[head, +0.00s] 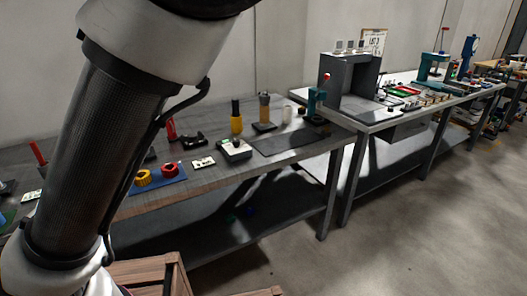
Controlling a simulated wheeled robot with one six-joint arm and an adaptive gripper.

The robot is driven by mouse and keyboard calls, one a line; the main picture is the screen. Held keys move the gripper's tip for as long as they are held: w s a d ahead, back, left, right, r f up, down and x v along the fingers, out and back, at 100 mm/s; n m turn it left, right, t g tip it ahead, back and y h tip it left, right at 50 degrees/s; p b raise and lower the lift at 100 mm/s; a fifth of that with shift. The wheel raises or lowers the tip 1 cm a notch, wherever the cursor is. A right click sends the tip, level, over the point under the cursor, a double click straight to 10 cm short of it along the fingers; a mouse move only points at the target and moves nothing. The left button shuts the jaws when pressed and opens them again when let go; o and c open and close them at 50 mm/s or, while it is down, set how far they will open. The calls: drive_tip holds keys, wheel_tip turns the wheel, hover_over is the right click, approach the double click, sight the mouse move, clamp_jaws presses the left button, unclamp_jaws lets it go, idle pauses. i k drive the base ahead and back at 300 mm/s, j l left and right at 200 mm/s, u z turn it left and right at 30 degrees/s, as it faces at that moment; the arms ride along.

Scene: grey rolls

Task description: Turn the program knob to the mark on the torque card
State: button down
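A dark box with a pale top face (235,146) sits on the near workbench; whether it bears the program knob is too small to tell. A small white card with dark print (203,162) lies flat to the left of it. I cannot read it or tell whether it is the torque card. My arm crosses the left side of the head view and hides part of the bench. My gripper is out of view.
The near workbench (210,185) holds yellow and red rings on a blue mat (160,187), a yellow bottle (236,120) and a dark mat (288,140). A second bench (395,115) carries a grey hood (350,75). A wooden crate (145,275) stands below. Floor at right is clear.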

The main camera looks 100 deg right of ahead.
sight(236, 143)
drive_tip(key=z, duration=3.2)
